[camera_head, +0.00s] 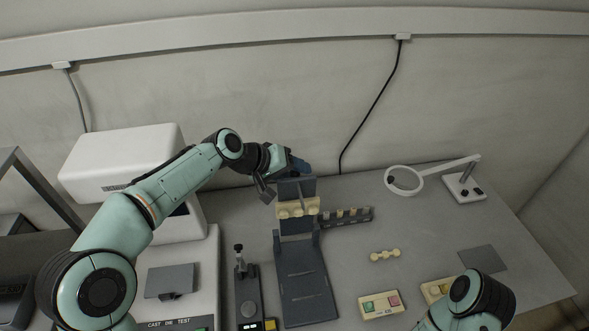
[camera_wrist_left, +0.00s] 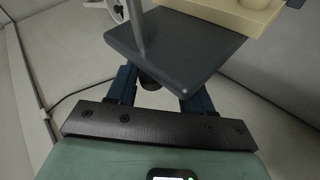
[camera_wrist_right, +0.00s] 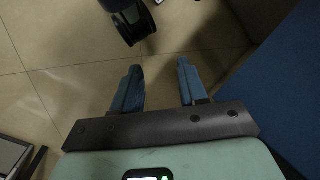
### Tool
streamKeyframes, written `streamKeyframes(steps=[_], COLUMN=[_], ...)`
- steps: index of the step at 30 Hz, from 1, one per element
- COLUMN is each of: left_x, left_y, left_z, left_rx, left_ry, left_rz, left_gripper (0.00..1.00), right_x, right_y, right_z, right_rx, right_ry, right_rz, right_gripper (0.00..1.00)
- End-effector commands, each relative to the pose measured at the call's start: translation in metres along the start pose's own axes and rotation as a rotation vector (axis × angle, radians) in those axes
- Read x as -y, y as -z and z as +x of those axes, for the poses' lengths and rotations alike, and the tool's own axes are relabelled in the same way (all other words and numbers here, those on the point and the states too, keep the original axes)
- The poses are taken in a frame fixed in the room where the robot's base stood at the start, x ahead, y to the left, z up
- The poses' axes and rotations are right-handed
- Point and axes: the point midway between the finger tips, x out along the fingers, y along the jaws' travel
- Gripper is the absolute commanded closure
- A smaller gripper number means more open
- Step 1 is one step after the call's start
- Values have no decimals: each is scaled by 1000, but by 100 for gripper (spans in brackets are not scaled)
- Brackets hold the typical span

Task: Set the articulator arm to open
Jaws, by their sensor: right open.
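The articulator (camera_head: 304,283) is dark grey, with a long flat base on the bench. Its upper arm (camera_head: 296,188) stands raised at the back and carries a cream dental cast (camera_head: 298,208). My left gripper (camera_head: 297,165) is behind and above the upper arm's top edge. In the left wrist view the arm's dark plate (camera_wrist_left: 178,52) covers the fingertips; the blue fingers stand apart on either side below it. I cannot tell whether they touch it. My right gripper (camera_wrist_right: 160,82) is open and empty over the floor in the right wrist view; the head view hides it.
A rack (camera_head: 346,216) with small pieces stands right of the articulator. A dark device (camera_head: 249,297) stands close on its left. A cream piece (camera_head: 384,255), a button box (camera_head: 381,305) and a ring lamp (camera_head: 404,181) are on the right. Bench between them is clear.

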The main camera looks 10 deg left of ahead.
Motion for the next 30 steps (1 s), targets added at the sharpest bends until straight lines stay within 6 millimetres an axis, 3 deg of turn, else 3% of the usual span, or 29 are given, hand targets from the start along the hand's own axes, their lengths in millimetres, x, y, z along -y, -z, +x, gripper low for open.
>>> streamKeyframes(steps=[19,23,30], left_x=[-3,-3,-2], left_y=[2,2,2], left_z=[-9,-29,-84], left_rx=[-8,-11,-11], left_ry=[-5,-4,-2], left_rz=[1,1,0], left_gripper=[53,53,53], right_x=[0,-2,-4], right_y=[0,-1,-3], right_z=[0,3,7], right_rx=[0,2,4], right_ry=[0,-1,-2], right_rz=[0,1,2], right_gripper=[57,57,57])
